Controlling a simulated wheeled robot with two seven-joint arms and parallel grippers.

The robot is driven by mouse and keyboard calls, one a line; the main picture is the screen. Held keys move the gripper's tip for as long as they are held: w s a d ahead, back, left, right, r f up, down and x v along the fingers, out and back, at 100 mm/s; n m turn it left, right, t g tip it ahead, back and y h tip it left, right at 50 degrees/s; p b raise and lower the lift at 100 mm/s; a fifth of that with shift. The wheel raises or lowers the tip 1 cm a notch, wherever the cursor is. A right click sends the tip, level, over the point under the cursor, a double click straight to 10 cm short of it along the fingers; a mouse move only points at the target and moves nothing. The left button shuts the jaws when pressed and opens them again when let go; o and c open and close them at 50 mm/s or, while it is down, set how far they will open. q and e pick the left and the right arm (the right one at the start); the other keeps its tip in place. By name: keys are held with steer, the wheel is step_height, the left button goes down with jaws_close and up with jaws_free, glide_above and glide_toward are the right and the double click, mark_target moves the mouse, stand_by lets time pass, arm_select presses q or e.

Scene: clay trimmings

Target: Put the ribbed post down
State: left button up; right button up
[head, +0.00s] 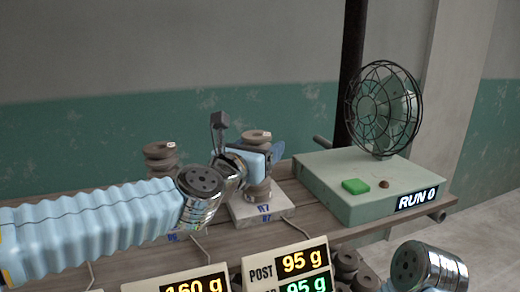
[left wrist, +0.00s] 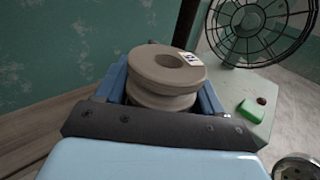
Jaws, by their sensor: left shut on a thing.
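The ribbed post (head: 257,137) is grey-brown clay with stacked rings, a hole in its top and a small white tag. My left gripper (head: 262,160) is shut on it. In the left wrist view the post (left wrist: 160,70) stands between the blue fingers of the left gripper (left wrist: 162,95). The post is upright over a white scale plate (head: 276,213), its lower end at the plate; whether it rests there is hard to tell. The front display (head: 287,263) reads "POST 95 g" and a second 95 g. My right gripper is out of view.
Another ribbed post (head: 160,157) stands behind my left arm. A green fan box (head: 350,190) with a caged fan (head: 383,108), green button and "RUN 0" sign stands right. Several clay pieces (head: 347,262) lie at the front. A second display (head: 185,283) reads 160 g.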

arm_select(q)
steer(key=shift+r, duration=0.1)
steer(key=o, duration=1.1)
steer(key=shift+f, duration=0.2)
steer(key=o, duration=0.4)
steer(key=b+v, duration=0.5)
steer(key=v, duration=0.7)
steer(key=shift+r, duration=0.1)
